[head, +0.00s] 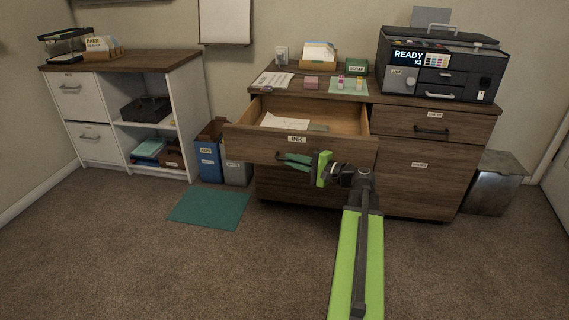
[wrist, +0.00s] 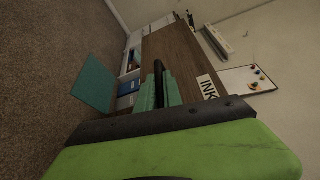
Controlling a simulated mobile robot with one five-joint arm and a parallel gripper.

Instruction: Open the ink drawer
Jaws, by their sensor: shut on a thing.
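The ink drawer (head: 298,147) is the top left drawer of the brown wooden cabinet and stands pulled out, with its inside visible from above. Papers (head: 285,122) lie in it. Its front bears a label reading INK, which also shows in the wrist view (wrist: 208,87). My gripper (head: 290,160) is at the drawer front, just below the label. Its green fingers (wrist: 160,92) are shut on the dark drawer handle (wrist: 159,75), which they partly hide.
A printer (head: 440,62) stands on the cabinet top, with papers and small boxes beside it. Blue and grey bins (head: 208,160) stand left of the cabinet. A teal mat (head: 210,207) lies on the carpet. A metal bin (head: 495,183) stands at right. The front carpet is clear.

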